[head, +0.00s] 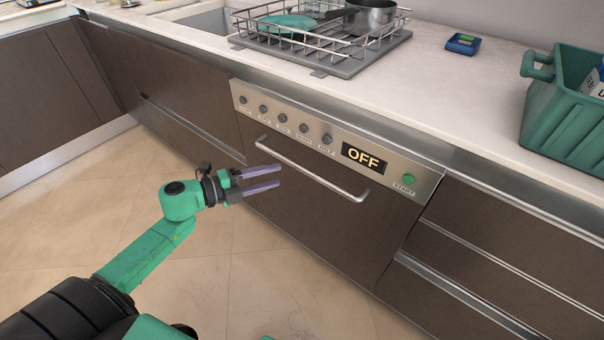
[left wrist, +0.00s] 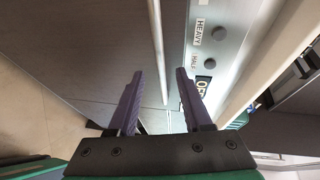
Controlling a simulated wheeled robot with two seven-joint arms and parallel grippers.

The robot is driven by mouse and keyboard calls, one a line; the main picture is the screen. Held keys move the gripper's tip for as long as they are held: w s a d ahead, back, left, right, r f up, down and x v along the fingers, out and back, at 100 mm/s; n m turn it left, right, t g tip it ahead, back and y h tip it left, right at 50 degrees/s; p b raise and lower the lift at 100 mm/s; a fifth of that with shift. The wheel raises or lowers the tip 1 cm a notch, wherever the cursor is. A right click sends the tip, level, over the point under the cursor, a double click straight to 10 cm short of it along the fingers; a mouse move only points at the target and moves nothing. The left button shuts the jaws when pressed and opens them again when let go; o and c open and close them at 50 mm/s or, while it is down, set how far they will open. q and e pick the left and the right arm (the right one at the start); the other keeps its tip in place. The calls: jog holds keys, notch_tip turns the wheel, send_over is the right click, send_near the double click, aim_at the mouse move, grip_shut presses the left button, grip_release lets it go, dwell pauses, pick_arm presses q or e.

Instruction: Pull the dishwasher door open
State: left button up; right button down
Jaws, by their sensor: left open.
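The dishwasher door (head: 335,228) is a dark brown panel, shut flush with the cabinets. Its silver bar handle (head: 318,177) runs across the top of the door, below the steel control panel (head: 300,125). My left gripper (head: 279,176) is open and empty, its two purple fingers pointing right near the left part of the handle. In the left wrist view the handle (left wrist: 157,40) runs lengthwise in the gap between the open fingers (left wrist: 168,63). I cannot tell whether they touch it. My right gripper is not in view.
The panel has several knobs, an OFF display (head: 362,158) and a green start button (head: 408,180). Above, the counter (head: 450,90) holds a dish rack (head: 330,60) with a pot (head: 369,17), a blue item (head: 463,44) and a green crate (head: 565,135). The tiled floor (head: 240,280) before the door is clear.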

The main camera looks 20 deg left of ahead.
aim_at(302, 169)
pick_arm(q)
jog(key=x, duration=0.9)
jog(key=shift+w+d+f+b, duration=0.1)
jog(key=shift+w+d+b, duration=0.05)
jog(key=shift+w+b, duration=0.15)
grip_shut()
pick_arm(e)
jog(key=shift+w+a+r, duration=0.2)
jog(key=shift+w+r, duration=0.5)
pick_arm(q)
jog(key=shift+s, duration=0.1)
